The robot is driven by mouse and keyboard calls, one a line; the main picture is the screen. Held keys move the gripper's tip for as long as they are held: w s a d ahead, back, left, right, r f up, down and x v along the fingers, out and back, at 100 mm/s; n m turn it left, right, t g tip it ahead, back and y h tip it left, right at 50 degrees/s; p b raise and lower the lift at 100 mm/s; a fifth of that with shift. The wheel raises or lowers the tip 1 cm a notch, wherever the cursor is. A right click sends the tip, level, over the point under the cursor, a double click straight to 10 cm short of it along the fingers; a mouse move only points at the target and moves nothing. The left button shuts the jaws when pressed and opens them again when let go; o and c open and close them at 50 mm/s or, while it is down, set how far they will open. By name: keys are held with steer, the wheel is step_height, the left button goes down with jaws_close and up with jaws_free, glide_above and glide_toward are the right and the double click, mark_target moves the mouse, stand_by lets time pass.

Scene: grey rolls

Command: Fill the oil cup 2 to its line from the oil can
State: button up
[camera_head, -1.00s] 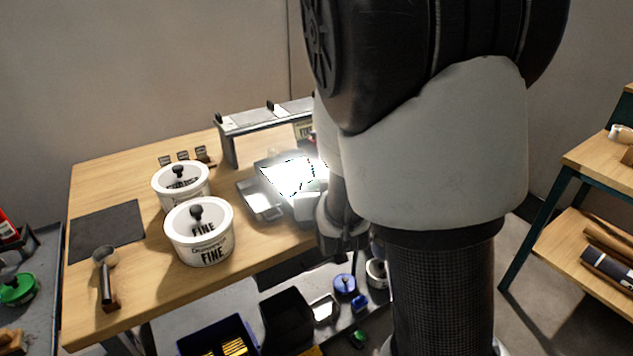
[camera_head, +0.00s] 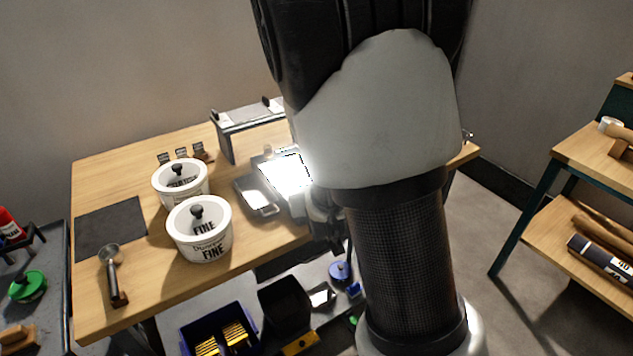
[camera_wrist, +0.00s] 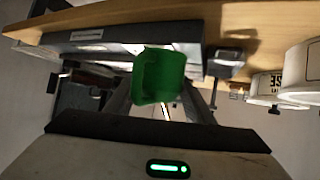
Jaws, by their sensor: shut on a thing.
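In the wrist view my gripper (camera_wrist: 163,108) is shut on a green, box-like object (camera_wrist: 160,72); I cannot tell from its shape whether it is the oil can. It is held in front of a dark-edged unit on the wooden table. In the head view my gripper (camera_head: 325,226) is mostly hidden beside my arm, near the table's front right edge, and the green object cannot be seen there. I cannot make out oil cup 2, its line or any oil level in either view.
A scoop (camera_head: 113,275), a dark mat (camera_head: 110,228) and a grey tray (camera_head: 258,197) lie nearby. A glaring panel (camera_head: 287,172) is beside my arm. A shelf (camera_head: 575,245) stands at right.

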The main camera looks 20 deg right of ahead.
steer(key=shift+s+d+r+n+g+h+p, duration=0.2)
steer(key=shift+g+p, duration=0.5)
steer(key=shift+p, duration=1.2)
steer(key=shift+s+n+g+h+p, duration=0.15)
steer(key=shift+s+g+p, duration=0.4)
steer(key=shift+p, duration=1.3)
steer(key=g+p, duration=0.2)
steer(key=p, duration=0.2)
steer(key=shift+r+n+p, duration=0.15)
steer(key=shift+n+p, duration=0.1)
steer(key=shift+p, duration=0.1)
steer(key=shift+s+p, duration=0.1)
steer(key=shift+p, duration=0.45)
steer(key=r+g+p, duration=0.1)
steer(key=p, duration=0.2)
steer(key=shift+r+g+h, duration=0.1)
steer(key=shift+g+h, duration=0.15)
steer(key=shift+h, duration=0.1)
steer(key=shift+g+p, duration=0.3)
steer(key=shift+p, duration=0.45)
